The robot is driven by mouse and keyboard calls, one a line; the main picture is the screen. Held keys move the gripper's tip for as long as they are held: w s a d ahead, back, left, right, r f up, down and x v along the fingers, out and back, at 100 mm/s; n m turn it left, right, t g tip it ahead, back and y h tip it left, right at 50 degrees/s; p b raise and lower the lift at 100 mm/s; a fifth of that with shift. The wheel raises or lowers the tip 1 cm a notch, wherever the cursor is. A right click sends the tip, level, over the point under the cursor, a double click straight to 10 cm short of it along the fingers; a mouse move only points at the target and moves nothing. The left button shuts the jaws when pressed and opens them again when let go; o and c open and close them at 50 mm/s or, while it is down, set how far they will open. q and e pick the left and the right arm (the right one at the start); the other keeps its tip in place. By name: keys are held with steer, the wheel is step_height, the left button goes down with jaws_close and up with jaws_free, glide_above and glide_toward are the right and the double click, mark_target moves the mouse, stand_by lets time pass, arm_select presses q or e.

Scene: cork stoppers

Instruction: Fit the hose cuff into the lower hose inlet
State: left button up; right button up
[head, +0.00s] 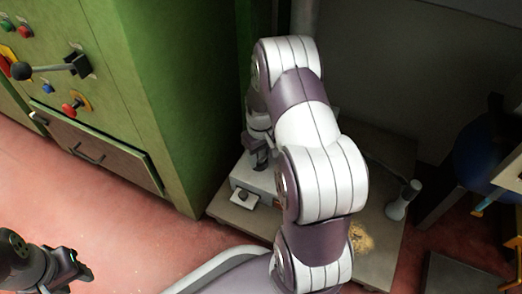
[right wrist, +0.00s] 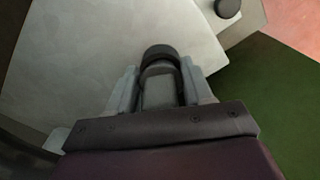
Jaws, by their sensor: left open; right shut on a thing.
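My right gripper (right wrist: 158,88) is shut on a dark rounded piece (right wrist: 160,52), which seems to be the hose cuff, held in front of a pale grey surface. In the head view my right arm reaches over a light grey box (head: 262,178), with the right gripper (head: 259,160) low beside it, partly hidden by the arm. I cannot make out the lower hose inlet, nor whether the cuff touches anything. My left gripper (head: 76,270) is open and empty at the lower left, above the red floor.
A green cabinet (head: 170,90) with knobs, levers and a drawer stands left of the box. The box is on a low grey platform (head: 385,265) with a sawdust-like pile (head: 361,238) and a grey cylindrical piece (head: 403,200). A dark blue round object (head: 485,150) is at the right.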

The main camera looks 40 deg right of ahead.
arm_select(q)
steer(key=shift+f, duration=0.35)
stand_by(0.7)
steer(key=shift+s+a+r+b, duration=0.2)
steer(key=shift+s+b, duration=0.1)
steer(key=shift+s, duration=0.2)
steer(key=shift+r, duration=0.1)
steer(key=shift+t, duration=0.4)
steer(key=p+v, duration=0.1)
steer(key=v, duration=0.1)
steer(key=p+v, duration=0.1)
steer(key=v, duration=0.1)
steer(key=shift+s+d+r, duration=0.15)
steer(key=shift+s+r, duration=0.05)
steer(key=shift+s, duration=0.3)
stand_by(0.6)
steer(key=shift+r+p, duration=0.5)
steer(key=shift+p, duration=0.05)
steer(key=shift+s+r+b, duration=0.25)
steer(key=shift+s+b, duration=0.15)
steer(key=shift+s, duration=0.3)
stand_by(1.2)
